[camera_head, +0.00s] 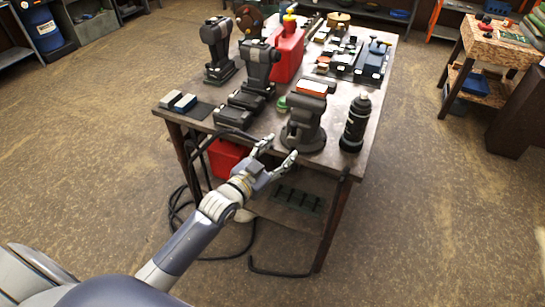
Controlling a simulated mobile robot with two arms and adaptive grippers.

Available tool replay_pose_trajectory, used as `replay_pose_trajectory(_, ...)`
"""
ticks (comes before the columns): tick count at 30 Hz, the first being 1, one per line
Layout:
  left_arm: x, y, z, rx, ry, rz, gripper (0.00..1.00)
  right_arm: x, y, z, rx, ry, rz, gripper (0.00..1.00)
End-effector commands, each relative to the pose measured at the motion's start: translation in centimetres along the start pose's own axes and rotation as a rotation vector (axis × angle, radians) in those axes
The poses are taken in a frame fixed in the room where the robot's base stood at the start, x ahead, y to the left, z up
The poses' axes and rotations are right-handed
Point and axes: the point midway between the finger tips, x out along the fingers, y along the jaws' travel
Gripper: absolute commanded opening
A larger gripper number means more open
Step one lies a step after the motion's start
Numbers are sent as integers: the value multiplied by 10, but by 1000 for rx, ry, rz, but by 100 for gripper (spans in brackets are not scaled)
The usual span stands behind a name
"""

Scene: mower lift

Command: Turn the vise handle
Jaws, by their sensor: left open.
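The grey vise (303,124) stands at the near edge of the workbench, right of the middle of the head view. Its jaws are at the top, with a small orange-topped item at them. I cannot clearly make out the vise handle at this size. My left gripper (278,152) is open, with its two fingers apart, just in front and to the left of the vise base at the table's near edge. Nothing shows between its fingers. I cannot tell whether a finger touches the vise. My right gripper is not in view.
The workbench (340,165) is crowded. A black spray can (355,124) stands right of the vise. Black power drills (218,50) and a red canister (287,52) stand behind to the left. A black cable hangs by the near edge. The floor to the left is clear.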

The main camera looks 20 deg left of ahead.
Motion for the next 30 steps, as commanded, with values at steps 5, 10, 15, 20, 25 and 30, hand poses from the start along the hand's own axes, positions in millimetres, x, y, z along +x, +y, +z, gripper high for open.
replay_pose_trajectory(5, -19, 0, 1, 1, -1, 1, 55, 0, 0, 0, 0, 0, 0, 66)
replay_pose_trajectory(10, -25, 0, 0, 1, -1, 0, 55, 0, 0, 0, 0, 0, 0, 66)
replay_pose_trajectory(15, -25, 0, 0, 1, 0, 0, 55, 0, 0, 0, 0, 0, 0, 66)
replay_pose_trajectory(20, -24, 2, 3, -16, 3, -5, 53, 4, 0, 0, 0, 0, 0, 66)
replay_pose_trajectory(25, -17, 12, 16, -179, 36, -60, 53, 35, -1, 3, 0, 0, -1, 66)
replay_pose_trajectory(30, -13, 16, 24, -364, 72, -122, 53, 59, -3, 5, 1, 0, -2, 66)
